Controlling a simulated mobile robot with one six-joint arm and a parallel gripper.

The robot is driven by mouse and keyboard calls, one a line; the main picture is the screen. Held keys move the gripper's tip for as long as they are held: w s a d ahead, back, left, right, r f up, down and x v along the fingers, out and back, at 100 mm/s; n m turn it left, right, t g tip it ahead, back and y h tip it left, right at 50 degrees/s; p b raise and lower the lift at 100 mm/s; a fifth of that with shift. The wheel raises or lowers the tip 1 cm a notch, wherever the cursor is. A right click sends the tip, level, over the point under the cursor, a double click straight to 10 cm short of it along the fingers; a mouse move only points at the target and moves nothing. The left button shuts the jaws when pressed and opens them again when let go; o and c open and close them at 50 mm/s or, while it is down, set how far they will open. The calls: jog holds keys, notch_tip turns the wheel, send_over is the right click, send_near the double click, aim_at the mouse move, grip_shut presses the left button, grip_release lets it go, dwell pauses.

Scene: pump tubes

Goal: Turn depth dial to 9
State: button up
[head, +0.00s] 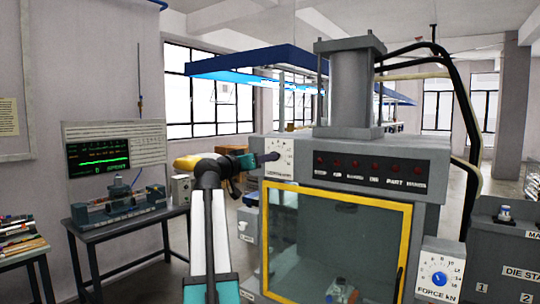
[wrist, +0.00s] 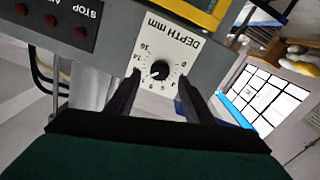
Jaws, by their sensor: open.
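The depth dial is a black knob (wrist: 159,69) on a white plate marked DEPTH mm (wrist: 170,43), which appears upside down in the wrist view. In the head view the dial plate (head: 279,172) is at the upper left of the grey press front. My gripper (wrist: 160,80) is open, with one dark finger on each side of the knob. I cannot tell whether the fingers touch it. In the head view my gripper (head: 266,157) reaches the dial from the left and covers part of it. The dial's pointer setting is too small to read.
A row of red buttons (head: 375,166) runs right of the dial on the press (head: 432,165). Below is a yellow-framed clear door (head: 335,190). A separate FORCE kN dial (head: 439,279) is blue. A bench with a green-screened instrument (head: 98,155) stands at left.

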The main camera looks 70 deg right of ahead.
jog(key=shift+p+x, duration=0.75)
jog(key=shift+x, duration=1.7)
jog(key=c, duration=0.9)
jog(key=shift+a, duration=0.1)
jog(key=shift+c, duration=0.7)
